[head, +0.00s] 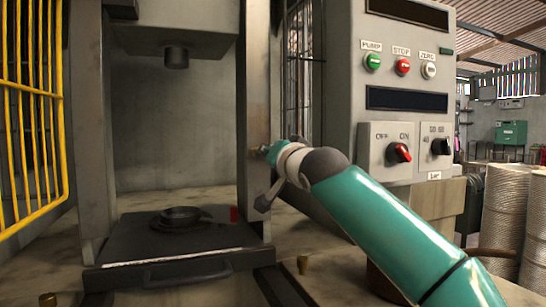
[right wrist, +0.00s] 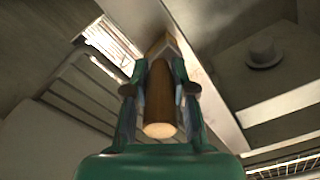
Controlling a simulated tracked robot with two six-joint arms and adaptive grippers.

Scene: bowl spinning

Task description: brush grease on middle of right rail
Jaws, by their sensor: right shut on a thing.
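The right rail (head: 256,75) is the upright grey post on the right of the press opening. It has a brownish stained patch around mid-height. My right gripper (head: 264,176) is at the rail's middle in the head view. In the right wrist view the right gripper (right wrist: 160,98) is shut on a brush, whose round wooden handle (right wrist: 161,118) lies between the fingers. The bristles are hidden, so I cannot tell whether they touch the rail. The rail shows beyond the fingers in the wrist view (right wrist: 205,75). My left gripper is out of view.
The control cabinet (head: 405,95) with buttons and knobs stands right of the rail, close to my arm. The press bed (head: 130,250) holds a dark round dish (head: 181,215) under the ram (head: 176,57). A yellow guard (head: 35,110) stands open at left. The opening between the posts is clear.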

